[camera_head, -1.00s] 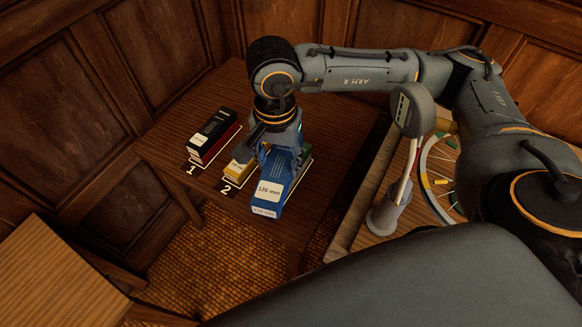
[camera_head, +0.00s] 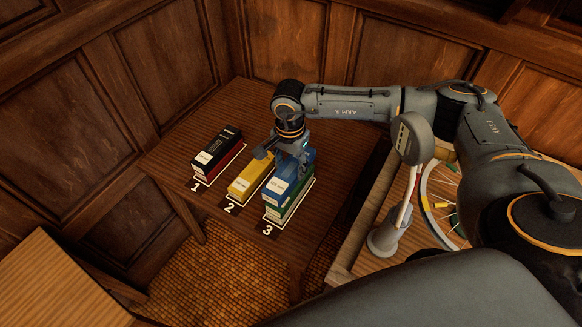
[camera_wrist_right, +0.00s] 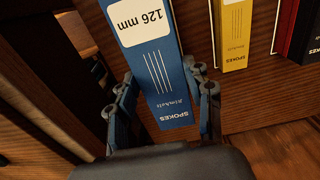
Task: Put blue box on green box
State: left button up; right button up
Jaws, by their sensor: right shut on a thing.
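The blue box (camera_head: 288,184), with a white label, is right above the green box (camera_head: 291,207) at the spot marked 3, lined up with it. I see no clear gap between them, but cannot tell whether the blue box's full weight rests there. My right gripper (camera_head: 283,158) is shut on the blue box near its rear part. The right wrist view shows the fingers on both sides of the blue box (camera_wrist_right: 157,70), with its 126 mm label facing up. The green box is mostly hidden under the blue one. My left gripper is not in view.
A yellow box (camera_head: 251,178) lies at spot 2, left of the blue one. A black box on a red one (camera_head: 218,150) is at spot 1. A gauge on a stand (camera_head: 411,140) and a spoked wheel (camera_head: 437,200) are on the right bench. The table's back left is clear.

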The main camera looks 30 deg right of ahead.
aim_at(291, 165)
jog(key=shift+w+d+f, duration=0.25)
jog(key=shift+w+f, duration=0.15)
jog(key=shift+f, duration=0.15)
notch_tip(291, 165, down, 3)
jog(key=shift+w+d+p, duration=0.1)
jog(key=shift+d+p, duration=0.05)
jog(key=shift+p, duration=0.85)
jog(key=shift+f, duration=0.25)
jog(key=shift+f, duration=0.1)
jog(key=shift+f+b, duration=0.15)
jog(key=shift+b, duration=0.15)
jog(key=o, duration=1.3)
jog(key=shift+o, duration=0.2)
